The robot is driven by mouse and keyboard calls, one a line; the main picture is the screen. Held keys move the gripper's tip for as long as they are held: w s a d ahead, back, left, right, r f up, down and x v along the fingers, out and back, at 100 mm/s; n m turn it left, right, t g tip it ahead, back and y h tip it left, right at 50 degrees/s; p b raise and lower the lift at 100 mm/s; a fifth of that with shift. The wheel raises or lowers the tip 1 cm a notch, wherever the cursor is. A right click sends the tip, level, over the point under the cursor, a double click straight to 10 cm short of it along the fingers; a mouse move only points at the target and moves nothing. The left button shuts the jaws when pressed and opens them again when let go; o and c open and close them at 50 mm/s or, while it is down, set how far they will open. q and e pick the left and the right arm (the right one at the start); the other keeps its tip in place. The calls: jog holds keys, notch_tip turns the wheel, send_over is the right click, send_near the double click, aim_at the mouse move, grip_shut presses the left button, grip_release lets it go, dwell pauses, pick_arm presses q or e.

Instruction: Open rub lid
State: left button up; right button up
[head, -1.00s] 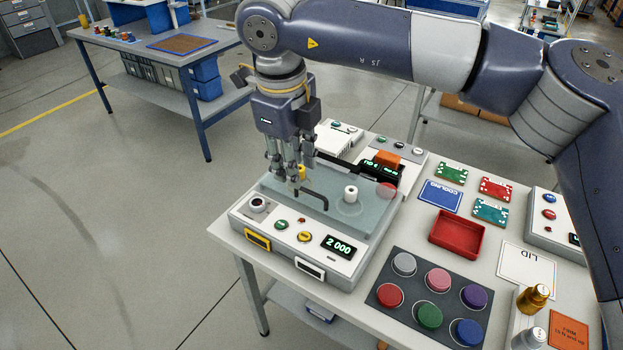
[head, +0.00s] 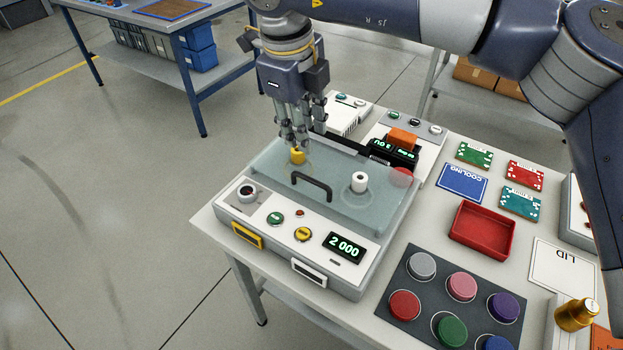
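The rub machine (head: 353,277) is a white and grey box on the table with a display reading 2 000. A translucent greenish lid (head: 330,212) lies flat over its top, closed. A black bar handle (head: 311,187) stands on the lid toward its front left. Through the lid I see a white cylinder (head: 359,182) and a yellow part (head: 297,156). My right gripper (head: 297,140) points down over the back left of the lid, behind the handle and apart from it. Its fingertips overlap the yellow part, so their opening is unclear. My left gripper is out of view.
Colored buttons (head: 450,331) on a dark pad, a red tray (head: 483,230) and a blue COOLING card (head: 462,182) lie to the right. Another device with an orange block (head: 402,138) stands behind the lid. Open floor lies to the left.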

aim_at(313, 180)
jog(key=f, duration=0.4)
jog(key=w+f, duration=0.1)
jog(key=f, duration=0.3)
jog(key=w+d+f, duration=0.1)
jog(key=f, duration=0.3)
jog(key=shift+f, duration=0.15)
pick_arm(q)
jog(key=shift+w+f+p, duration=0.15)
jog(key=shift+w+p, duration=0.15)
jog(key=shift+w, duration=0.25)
pick_arm(e)
jog(key=shift+w+f, duration=0.15)
jog(key=shift+f, duration=0.5)
grip_shut()
